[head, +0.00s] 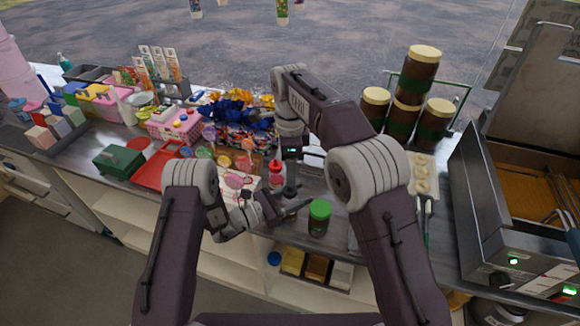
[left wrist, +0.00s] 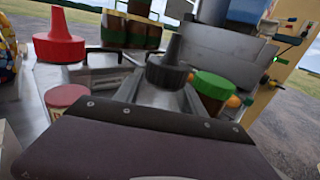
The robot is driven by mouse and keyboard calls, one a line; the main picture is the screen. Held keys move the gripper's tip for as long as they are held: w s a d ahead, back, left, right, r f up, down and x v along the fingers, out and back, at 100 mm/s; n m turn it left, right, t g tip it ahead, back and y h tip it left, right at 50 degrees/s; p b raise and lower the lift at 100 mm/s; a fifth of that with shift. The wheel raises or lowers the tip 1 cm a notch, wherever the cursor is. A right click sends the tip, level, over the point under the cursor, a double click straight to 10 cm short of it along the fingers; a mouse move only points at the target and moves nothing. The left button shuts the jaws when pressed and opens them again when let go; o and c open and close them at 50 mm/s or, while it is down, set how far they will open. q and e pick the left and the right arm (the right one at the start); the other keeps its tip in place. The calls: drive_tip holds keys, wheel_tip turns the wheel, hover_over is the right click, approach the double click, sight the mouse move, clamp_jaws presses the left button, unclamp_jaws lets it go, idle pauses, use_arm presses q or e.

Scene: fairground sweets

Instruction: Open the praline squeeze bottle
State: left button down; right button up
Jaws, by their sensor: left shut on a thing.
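The squeeze bottle with a dark conical nozzle cap (left wrist: 168,72), which I take for the praline bottle, stands straight ahead in the left wrist view. Its body is mostly hidden behind my gripper. In the head view my left gripper (head: 284,211) is low over the front of the counter, shut on this bottle, which shows only as a dark patch there. My right gripper (head: 291,178) points down just behind it, beside the red squeeze bottle (head: 276,174). Its fingers are too small and covered to read. The red nozzle cap (left wrist: 60,42) also shows in the left wrist view.
A green-lidded jar (head: 319,217) stands close to the right of my left gripper. Large cream-lidded jars (head: 405,112) stand behind my right arm. A fryer (head: 510,215) is at the right. A red tray (head: 155,168) and sweets crowd the left.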

sight(290, 189)
wheel_tip(290, 189, down, 8)
drive_tip(key=shift+r, duration=0.1)
clamp_jaws()
drive_tip(key=n, duration=1.1)
drive_tip(key=shift+n, duration=0.4)
drive_tip(key=n, duration=0.9)
drive_tip(key=shift+n, duration=0.4)
drive_tip(key=n, duration=0.9)
drive_tip(key=shift+n, duration=0.3)
drive_tip(key=n, duration=0.5)
drive_tip(key=shift+r, duration=0.1)
drive_tip(key=shift+r, duration=0.15)
